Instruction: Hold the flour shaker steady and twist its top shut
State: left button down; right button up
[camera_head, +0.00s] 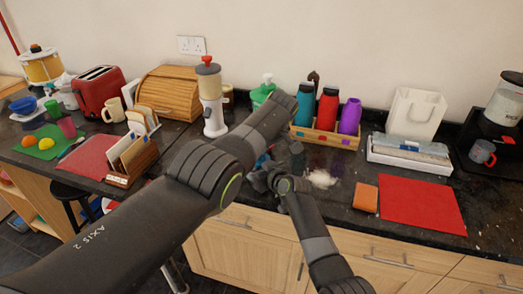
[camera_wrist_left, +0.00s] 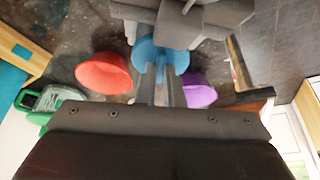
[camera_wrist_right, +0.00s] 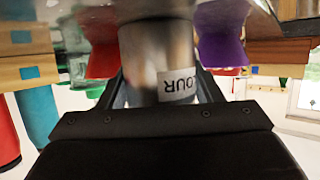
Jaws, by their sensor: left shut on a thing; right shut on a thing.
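The flour shaker (camera_wrist_right: 152,62) is a silvery metal cylinder with a white label reading "FLOUR", upside down in the right wrist view. My right gripper (camera_wrist_right: 162,88) is shut around its body, one finger on each side. Its blue top (camera_wrist_left: 160,58) shows in the left wrist view between the fingers of my left gripper (camera_wrist_left: 161,88), which is shut on it. In the head view my left arm covers most of the shaker; a bit of blue shows beside my right gripper (camera_head: 262,180). I cannot tell how far the top is turned.
A red cup (camera_wrist_left: 104,73) and a purple cup (camera_wrist_left: 199,91) stand close on either side of the shaker. A white powder pile (camera_head: 321,179) lies right of the grippers. A bottle rack (camera_head: 325,136) stands behind, and a red mat (camera_head: 422,204) and orange sponge (camera_head: 366,197) lie right.

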pick_arm(q)
jog(key=c, duration=1.5)
grip_release()
jog(key=shift+c, duration=0.2)
jog(key=v, duration=1.2)
jog(key=shift+a, duration=0.1)
